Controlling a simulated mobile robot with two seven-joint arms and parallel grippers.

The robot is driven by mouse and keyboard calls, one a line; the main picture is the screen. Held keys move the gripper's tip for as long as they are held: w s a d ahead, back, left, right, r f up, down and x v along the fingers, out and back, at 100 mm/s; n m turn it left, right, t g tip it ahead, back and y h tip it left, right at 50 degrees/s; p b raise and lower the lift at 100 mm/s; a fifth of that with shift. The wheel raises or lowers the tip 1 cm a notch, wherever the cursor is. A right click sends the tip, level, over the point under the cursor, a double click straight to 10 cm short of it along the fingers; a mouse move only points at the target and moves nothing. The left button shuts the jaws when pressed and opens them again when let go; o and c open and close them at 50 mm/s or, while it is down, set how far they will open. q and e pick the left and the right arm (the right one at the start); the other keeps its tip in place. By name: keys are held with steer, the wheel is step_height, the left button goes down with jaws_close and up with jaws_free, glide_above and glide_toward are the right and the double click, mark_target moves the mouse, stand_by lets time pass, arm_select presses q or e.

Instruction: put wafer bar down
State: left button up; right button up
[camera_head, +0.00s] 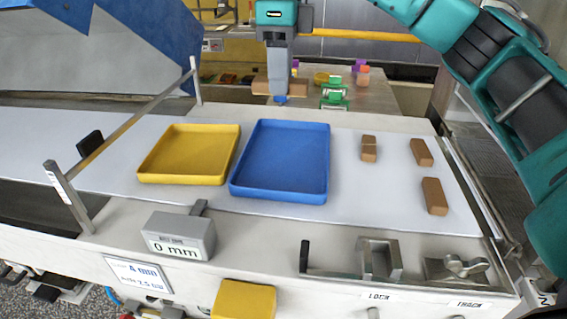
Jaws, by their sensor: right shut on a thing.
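My right gripper (281,98) hangs pointing down at the upper middle of the head view, beyond the far edge of the white belt. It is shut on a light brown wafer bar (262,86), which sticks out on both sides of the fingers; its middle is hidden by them. The bar appears held above the far side, behind the blue tray (322,192). Three brown bars lie on the belt to the right of that tray: one with a line across it (369,148), one further right (421,152), and one nearer (434,196). My left gripper is not in view.
An empty yellow tray (185,180) stands left of the empty blue tray. White belt (345,205) is clear around the bars. A rail on posts (68,198) crosses at left. A grey "0 mm" box (180,236) and metal clamps (381,261) line the front edge.

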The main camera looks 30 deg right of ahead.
mark_target(282, 179)
step_height(282, 179, down, 18)
steer(key=shift+r+b, duration=0.2)
steer(key=shift+b, duration=0.3)
steer(key=shift+f, duration=0.2)
steer(key=o, duration=0.8)
steer(key=shift+r, duration=0.1)
step_height(282, 179, up, 12)
steer(key=shift+r+p, duration=0.15)
steer(key=shift+p, duration=0.2)
